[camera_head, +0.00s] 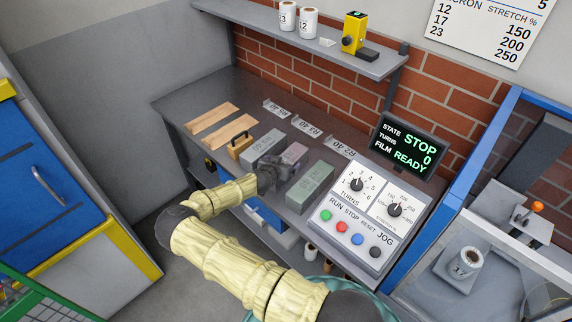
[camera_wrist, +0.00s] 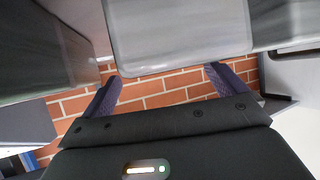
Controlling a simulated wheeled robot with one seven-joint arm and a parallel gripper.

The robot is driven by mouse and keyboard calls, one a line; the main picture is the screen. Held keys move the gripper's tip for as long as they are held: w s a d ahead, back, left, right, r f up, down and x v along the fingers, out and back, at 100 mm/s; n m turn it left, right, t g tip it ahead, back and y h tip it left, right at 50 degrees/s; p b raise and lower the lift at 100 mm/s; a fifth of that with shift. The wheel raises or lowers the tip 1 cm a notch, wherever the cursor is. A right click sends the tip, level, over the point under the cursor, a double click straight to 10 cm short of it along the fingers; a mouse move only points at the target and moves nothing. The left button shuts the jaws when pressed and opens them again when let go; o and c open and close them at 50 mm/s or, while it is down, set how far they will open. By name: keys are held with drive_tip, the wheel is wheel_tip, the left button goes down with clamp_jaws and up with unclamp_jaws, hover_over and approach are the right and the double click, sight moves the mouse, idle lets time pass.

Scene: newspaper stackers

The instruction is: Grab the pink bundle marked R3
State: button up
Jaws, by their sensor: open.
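The pink bundle (camera_head: 294,153) lies on the grey bench between a grey bundle (camera_head: 268,142) and a green-grey bundle (camera_head: 310,186). My gripper (camera_head: 270,172) is at the front edge of the bundles, close to the pink one, and hides part of it. In the wrist view, my gripper (camera_wrist: 164,84) has its two fingers spread with nothing between the tips. A pale bundle (camera_wrist: 180,35) fills the top middle, just beyond the fingers; its colour looks washed out there. Whether the fingers touch it I cannot tell.
Wall-side tags (camera_head: 308,127) stand behind the bundles on the bench; their small print is hard to read. Wooden boards (camera_head: 213,117) lie at the left. A control panel (camera_head: 370,215) stands at the right, below a screen (camera_head: 408,145). A shelf (camera_head: 320,45) hangs above.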

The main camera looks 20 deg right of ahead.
drive_tip(key=shift+x, duration=0.8)
drive_tip(key=shift+s, duration=0.1)
drive_tip(key=c, duration=1.9)
